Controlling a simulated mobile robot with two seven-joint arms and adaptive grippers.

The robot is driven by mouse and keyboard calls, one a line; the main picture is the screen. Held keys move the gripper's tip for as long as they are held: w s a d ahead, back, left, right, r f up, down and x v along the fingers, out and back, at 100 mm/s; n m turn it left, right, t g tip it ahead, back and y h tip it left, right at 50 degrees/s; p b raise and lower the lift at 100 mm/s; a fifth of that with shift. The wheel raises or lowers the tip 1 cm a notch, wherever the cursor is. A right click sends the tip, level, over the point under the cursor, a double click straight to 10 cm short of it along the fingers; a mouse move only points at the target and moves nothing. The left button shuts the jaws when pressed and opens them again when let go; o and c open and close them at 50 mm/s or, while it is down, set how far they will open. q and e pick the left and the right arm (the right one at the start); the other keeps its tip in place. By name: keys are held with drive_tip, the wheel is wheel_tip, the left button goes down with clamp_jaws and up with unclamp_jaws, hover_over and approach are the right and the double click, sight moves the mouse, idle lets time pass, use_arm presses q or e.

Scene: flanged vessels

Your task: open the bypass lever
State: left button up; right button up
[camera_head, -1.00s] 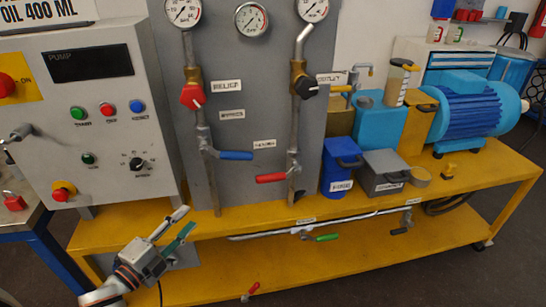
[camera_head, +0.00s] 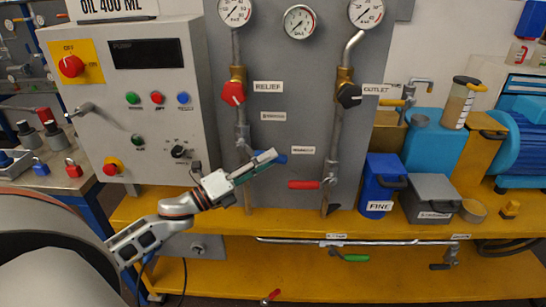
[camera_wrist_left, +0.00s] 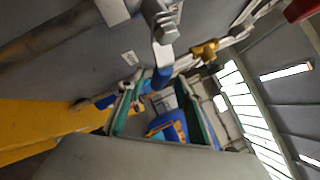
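The lever with the blue handle (camera_head: 283,159) is on the left pipe of the grey panel, below a small blurred label (camera_head: 273,116). Its handle points right and is mostly hidden behind my left gripper (camera_head: 268,160). In the left wrist view the blue handle (camera_wrist_left: 162,78) hangs on a metal valve stem, near the fingertips and in line with the gap between them. My left gripper (camera_wrist_left: 160,92) is open there, its green-padded fingers apart. I cannot tell whether it touches the handle. My right gripper is not in view.
A red-handled lever (camera_head: 304,184) is on the right pipe. A red knob (camera_head: 233,93) and a black knob (camera_head: 349,96) are above. The control box (camera_head: 150,90) stands left of the panel. A blue bin (camera_head: 379,185) and grey box (camera_head: 430,196) stand on the yellow bench right of the panel.

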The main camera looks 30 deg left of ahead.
use_arm(q)
drive_tip(key=shift+x, duration=1.2)
